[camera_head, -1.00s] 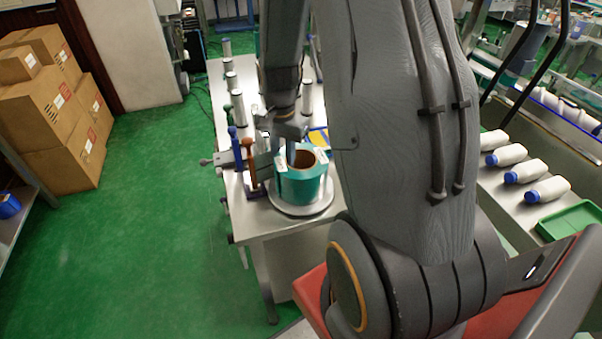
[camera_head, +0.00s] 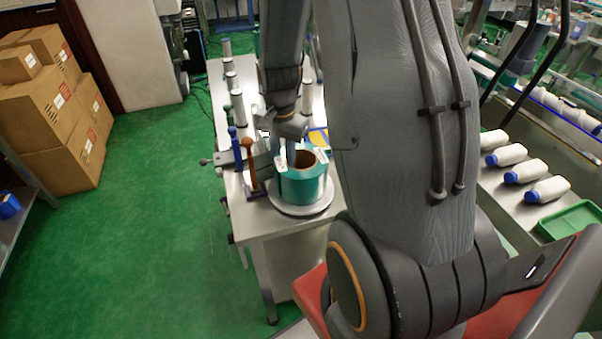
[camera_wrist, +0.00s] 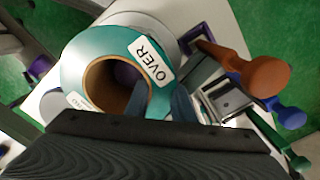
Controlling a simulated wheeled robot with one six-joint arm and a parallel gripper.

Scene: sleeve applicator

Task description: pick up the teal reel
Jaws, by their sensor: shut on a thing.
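The teal reel (camera_head: 301,186) sits upright on a round grey plate (camera_head: 297,209) at the near end of the metal table. It has a brown core and white labels. In the wrist view the teal reel (camera_wrist: 92,62) shows its open core and a label reading "OVER". My gripper (camera_head: 291,152) reaches down at the reel's top rim. In the wrist view my gripper (camera_wrist: 155,103) has one finger inside the core and one outside, shut on the reel's wall. I cannot tell whether the reel is lifted off the plate.
A brown-handled lever (camera_head: 249,162) and a blue-handled one (camera_head: 235,146) stand close to the reel's left. Cardboard boxes (camera_head: 50,110) are stacked at the left. Green floor left of the table is clear.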

